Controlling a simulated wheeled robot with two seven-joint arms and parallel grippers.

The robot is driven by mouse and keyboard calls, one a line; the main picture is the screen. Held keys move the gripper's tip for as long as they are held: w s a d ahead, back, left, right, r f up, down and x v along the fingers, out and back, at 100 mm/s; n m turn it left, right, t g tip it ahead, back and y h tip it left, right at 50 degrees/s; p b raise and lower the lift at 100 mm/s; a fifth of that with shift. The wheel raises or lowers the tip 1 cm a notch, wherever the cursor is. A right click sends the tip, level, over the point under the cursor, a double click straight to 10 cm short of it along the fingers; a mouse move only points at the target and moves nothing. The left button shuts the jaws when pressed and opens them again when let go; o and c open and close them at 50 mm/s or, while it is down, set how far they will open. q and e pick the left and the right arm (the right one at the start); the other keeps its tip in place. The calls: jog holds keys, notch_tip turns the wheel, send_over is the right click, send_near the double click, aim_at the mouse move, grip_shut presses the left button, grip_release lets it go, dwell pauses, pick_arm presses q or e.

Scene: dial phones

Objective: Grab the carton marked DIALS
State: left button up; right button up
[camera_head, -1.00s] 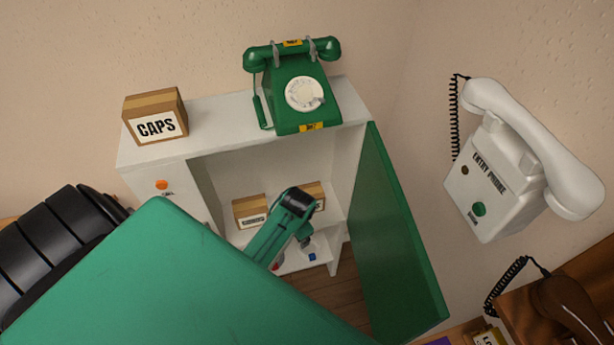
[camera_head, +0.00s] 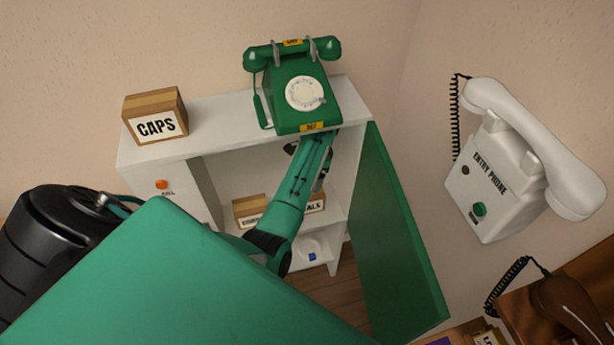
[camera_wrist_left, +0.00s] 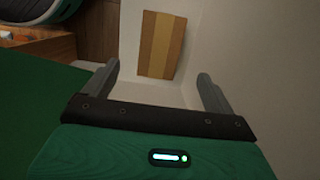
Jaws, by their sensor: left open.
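The carton marked DIALS (camera_head: 315,204) stands on the cabinet's inner shelf; my left arm covers part of it and only "ALS" of its label shows. My left gripper (camera_head: 318,165) is inside the cabinet, above that carton in the head view and partly hidden by its own arm. In the left wrist view the two fingers (camera_wrist_left: 158,80) are wide apart and empty. A striped brown carton top (camera_wrist_left: 160,44) lies beyond the fingertips, between them and apart from them; no label shows there. My right gripper is out of view.
Another carton (camera_head: 249,211) stands left of DIALS on the shelf. The open green door (camera_head: 392,230) bounds the right side. A CAPS carton (camera_head: 155,117) and a green dial phone (camera_head: 298,92) stand on top. A white entry phone (camera_head: 497,180) hangs at right.

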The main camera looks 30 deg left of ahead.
pick_arm(q)
jog(key=f, duration=0.4)
jog(key=s+f, duration=0.1)
jog(key=f, duration=0.3)
jog(key=a+f, duration=0.1)
jog(key=f, duration=0.3)
jog(key=shift+s+a+f, duration=0.1)
jog(key=shift+s+f, duration=0.1)
jog(key=shift+f, duration=0.15)
jog(key=c, duration=1.3)
